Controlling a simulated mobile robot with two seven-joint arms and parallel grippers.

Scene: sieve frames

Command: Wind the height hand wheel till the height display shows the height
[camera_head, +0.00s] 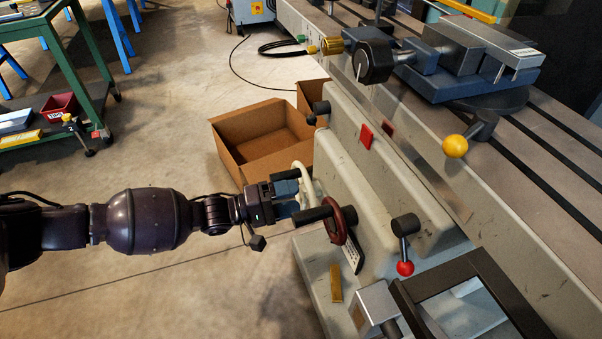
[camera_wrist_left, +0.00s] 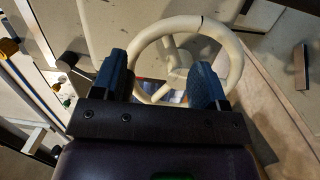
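A cream hand wheel (camera_head: 304,178) stands on the machine's left side; it also shows in the left wrist view (camera_wrist_left: 233,62) with its spokes and hub. A dark red hand wheel (camera_head: 335,222) with a black handle is just in front of it. My left gripper (camera_head: 288,194) is at the cream wheel. In the left wrist view its two blue fingers (camera_wrist_left: 162,72) are apart, with the wheel's hub and spokes visible between them. I cannot tell whether they touch the rim. A black-framed panel (camera_head: 436,328) is at the lower right; no height reading is legible. My right gripper is not in view.
The pale machine body (camera_head: 345,165) carries a red-knobbed lever (camera_head: 404,267), a yellow-knobbed lever (camera_head: 455,146) and a vise (camera_head: 470,50). An open cardboard box (camera_head: 240,165) stands on the floor behind my left gripper. A green workbench (camera_head: 70,62) is at upper left.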

